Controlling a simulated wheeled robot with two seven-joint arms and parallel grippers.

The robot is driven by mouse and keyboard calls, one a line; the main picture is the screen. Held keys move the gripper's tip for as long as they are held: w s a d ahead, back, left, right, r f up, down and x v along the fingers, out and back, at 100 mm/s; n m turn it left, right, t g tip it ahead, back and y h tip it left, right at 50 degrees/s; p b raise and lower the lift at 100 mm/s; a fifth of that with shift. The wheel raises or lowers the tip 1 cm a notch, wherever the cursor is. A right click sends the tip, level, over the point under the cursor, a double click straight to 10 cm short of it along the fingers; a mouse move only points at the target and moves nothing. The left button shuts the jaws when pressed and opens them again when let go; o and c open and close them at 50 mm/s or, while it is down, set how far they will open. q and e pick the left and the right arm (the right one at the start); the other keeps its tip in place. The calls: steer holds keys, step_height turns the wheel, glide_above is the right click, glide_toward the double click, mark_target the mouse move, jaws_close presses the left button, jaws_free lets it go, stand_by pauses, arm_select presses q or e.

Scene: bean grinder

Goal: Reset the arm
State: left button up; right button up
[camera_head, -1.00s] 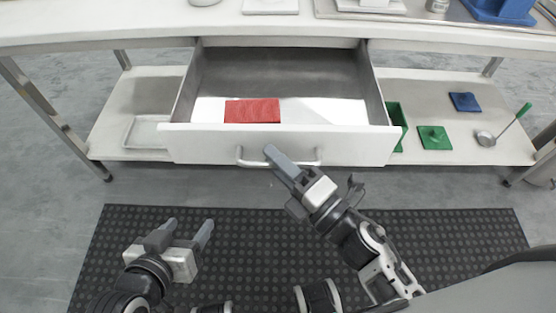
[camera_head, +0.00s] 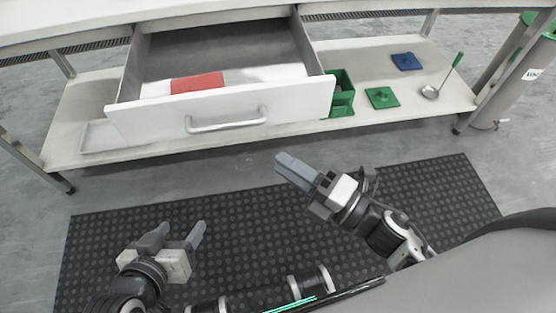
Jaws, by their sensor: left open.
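My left gripper (camera_head: 176,236) is at the lower left over the black mat, its two fingers apart and nothing between them. My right gripper (camera_head: 295,168) is in the middle, in front of the drawer and away from its handle. Its fingers point up and left and look close together, with nothing seen in them; how far apart they are is unclear. The white drawer (camera_head: 290,100) stands pulled out under the table. Its metal handle (camera_head: 226,121) is free. A red cloth-like piece (camera_head: 198,82) lies inside the drawer.
The lower shelf (camera_head: 390,105) holds a green box (camera_head: 341,97), a green square (camera_head: 382,97), a blue square (camera_head: 406,61), a ladle (camera_head: 431,91) and a pale tray (camera_head: 100,137). A grey bin (camera_head: 521,65) stands at right. The black mat (camera_head: 245,215) covers the floor.

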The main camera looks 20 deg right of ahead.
steer(key=shift+v, duration=0.9)
